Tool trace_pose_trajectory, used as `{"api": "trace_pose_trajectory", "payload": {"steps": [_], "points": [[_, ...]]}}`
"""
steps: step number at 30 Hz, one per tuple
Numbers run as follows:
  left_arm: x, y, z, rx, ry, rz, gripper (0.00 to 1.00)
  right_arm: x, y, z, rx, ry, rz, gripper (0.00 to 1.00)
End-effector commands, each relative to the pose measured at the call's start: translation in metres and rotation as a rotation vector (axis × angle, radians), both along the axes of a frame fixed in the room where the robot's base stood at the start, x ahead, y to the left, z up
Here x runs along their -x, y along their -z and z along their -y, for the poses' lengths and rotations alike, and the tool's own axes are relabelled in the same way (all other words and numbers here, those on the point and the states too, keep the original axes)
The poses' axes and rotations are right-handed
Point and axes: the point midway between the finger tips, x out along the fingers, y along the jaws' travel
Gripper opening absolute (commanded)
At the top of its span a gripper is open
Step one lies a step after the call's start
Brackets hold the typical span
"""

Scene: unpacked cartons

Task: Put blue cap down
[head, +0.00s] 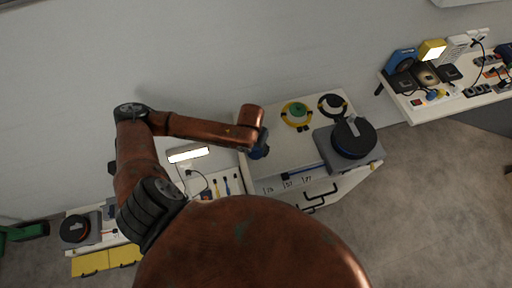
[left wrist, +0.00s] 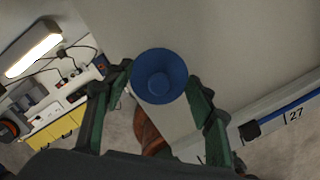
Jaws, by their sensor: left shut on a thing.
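The blue cap (left wrist: 160,74) is round with a raised middle, and it sits between the green fingers of my left gripper (left wrist: 158,84) in the left wrist view. The gripper is shut on it. In the head view the cap (head: 259,150) is a small dark blue shape at the end of my copper arm, at the left edge of the white cabinet top (head: 282,137). Pale cabinet top lies behind the cap in the left wrist view. I cannot tell whether the cap touches it. My right gripper is not in view.
The cabinet top also holds a yellow-green ring (head: 296,115), a black ring (head: 331,105) and a grey device with a black disc (head: 353,138). A blue-marked strip (head: 302,172) runs along its front. A cluttered bench (head: 440,104) stands at the right.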

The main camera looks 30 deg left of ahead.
Motion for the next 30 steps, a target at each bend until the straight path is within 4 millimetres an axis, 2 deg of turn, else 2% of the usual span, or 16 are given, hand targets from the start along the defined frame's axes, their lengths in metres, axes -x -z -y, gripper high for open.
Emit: {"api": "trace_pose_trajectory", "payload": {"steps": [3, 4, 11, 19, 22, 26, 30], "points": [[0.000, 0.001, 0.000, -0.001, 0.000, 0.000, 0.36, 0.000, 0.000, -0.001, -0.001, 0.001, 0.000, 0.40], [0.000, 0.001, 0.000, -0.001, 0.000, 0.000, 0.53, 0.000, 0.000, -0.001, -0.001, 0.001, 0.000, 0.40], [0.000, 0.001, 0.000, 0.000, 0.000, 0.000, 0.69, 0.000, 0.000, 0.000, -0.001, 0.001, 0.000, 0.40], [0.000, 0.000, 0.000, 0.000, 0.000, 0.000, 0.69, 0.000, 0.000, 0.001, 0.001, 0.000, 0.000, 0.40], [0.000, -0.006, 0.000, 0.000, 0.001, 0.003, 0.69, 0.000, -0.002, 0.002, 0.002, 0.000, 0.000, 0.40], [0.001, -0.026, 0.000, -0.001, 0.001, 0.005, 0.69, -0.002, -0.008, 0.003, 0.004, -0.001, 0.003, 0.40], [0.005, -0.056, 0.000, -0.003, 0.002, 0.006, 0.69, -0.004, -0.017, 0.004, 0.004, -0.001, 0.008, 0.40]]}}
